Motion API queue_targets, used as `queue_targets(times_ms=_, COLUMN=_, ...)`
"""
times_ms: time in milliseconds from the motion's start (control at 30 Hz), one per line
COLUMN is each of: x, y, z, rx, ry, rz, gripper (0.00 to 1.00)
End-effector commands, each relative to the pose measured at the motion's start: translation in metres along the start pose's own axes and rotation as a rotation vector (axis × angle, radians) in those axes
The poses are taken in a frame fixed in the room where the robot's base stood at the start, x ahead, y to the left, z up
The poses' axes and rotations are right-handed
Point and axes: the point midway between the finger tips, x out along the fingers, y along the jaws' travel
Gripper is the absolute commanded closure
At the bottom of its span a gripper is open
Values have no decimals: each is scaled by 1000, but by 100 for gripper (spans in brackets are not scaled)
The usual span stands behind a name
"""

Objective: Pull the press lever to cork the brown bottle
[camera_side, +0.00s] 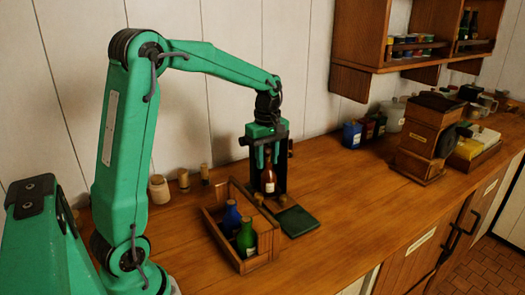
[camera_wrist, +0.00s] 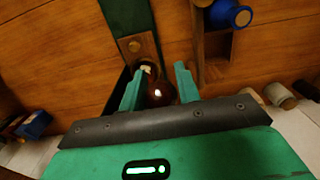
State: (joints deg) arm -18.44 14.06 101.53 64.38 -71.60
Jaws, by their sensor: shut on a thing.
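The brown bottle (camera_side: 269,180) stands upright in front of a dark upright frame (camera_side: 282,178), which I take to be the press. My gripper (camera_side: 268,158) reaches down over it from above, with its fingers on either side of the neck. In the wrist view my gripper (camera_wrist: 159,84) is shut on the brown bottle (camera_wrist: 160,95), which shows dark and shiny between the fingers. The press lever cannot be made out clearly; my gripper hides part of the frame. A small wooden block with a round tan top (camera_wrist: 134,46) lies just beyond the bottle.
A wooden crate (camera_side: 250,265) holds a blue bottle (camera_side: 232,217) and a green bottle (camera_side: 246,238), close to the left front. A dark green mat (camera_side: 298,220) lies to the right. Corks and a jar (camera_side: 159,189) stand behind the crate. The right front counter is clear.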

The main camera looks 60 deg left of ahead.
Motion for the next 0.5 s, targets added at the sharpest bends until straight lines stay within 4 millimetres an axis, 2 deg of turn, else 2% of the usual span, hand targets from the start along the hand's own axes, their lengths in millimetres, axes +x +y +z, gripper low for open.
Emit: queue_targets(times_ms=500, x=17, y=-1, z=2, rx=1, ry=-2, rz=-5, gripper=87)
